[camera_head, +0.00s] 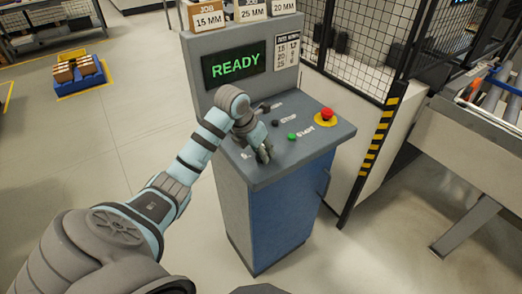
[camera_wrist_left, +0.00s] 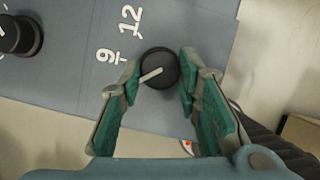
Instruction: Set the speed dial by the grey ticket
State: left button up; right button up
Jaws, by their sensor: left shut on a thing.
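The black speed dial (camera_wrist_left: 157,60) sits on the grey panel beside the printed 9 and 12 in the left wrist view. Its white pointer line slants to the lower left, below the 9 mark. My left gripper (camera_wrist_left: 162,70) is shut on the dial, one finger on each side. In the head view the left gripper (camera_head: 264,150) reaches down to the panel's front left and hides the dial. Job tickets stand on top of the console: a brown-edged 15 MM ticket (camera_head: 208,18), a 25 MM ticket (camera_head: 251,12) and a 20 MM ticket (camera_head: 283,7). My right gripper is out of view.
The console (camera_head: 262,215) has a READY screen (camera_head: 234,65) and a small number chart (camera_head: 287,52). A green button (camera_head: 292,136), a red stop button (camera_head: 326,114) and other black knobs (camera_wrist_left: 20,37) share the panel. A mesh fence (camera_head: 358,45) stands behind.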

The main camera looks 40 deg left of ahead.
pick_arm(q)
jog(key=m+b, duration=0.1)
jog(key=m, duration=0.1)
jog(key=m+h, duration=0.1)
jog(key=m, duration=0.1)
jog(key=shift+w+a+f+g+h+b, duration=0.1)
jog(key=shift+a+g+h+b, duration=0.1)
jog(key=shift+g+h+b, duration=0.15)
jog(key=shift+a+m+g+h+b, duration=0.1)
jog(key=shift+m+g+h+b, duration=0.35)
jog(key=shift+m, duration=1.55)
jog(key=o, duration=1.1)
jog(key=shift+o, duration=0.2)
jog(key=v, duration=0.7)
jog(key=shift+a+r, duration=0.2)
jog(key=shift+r, duration=0.05)
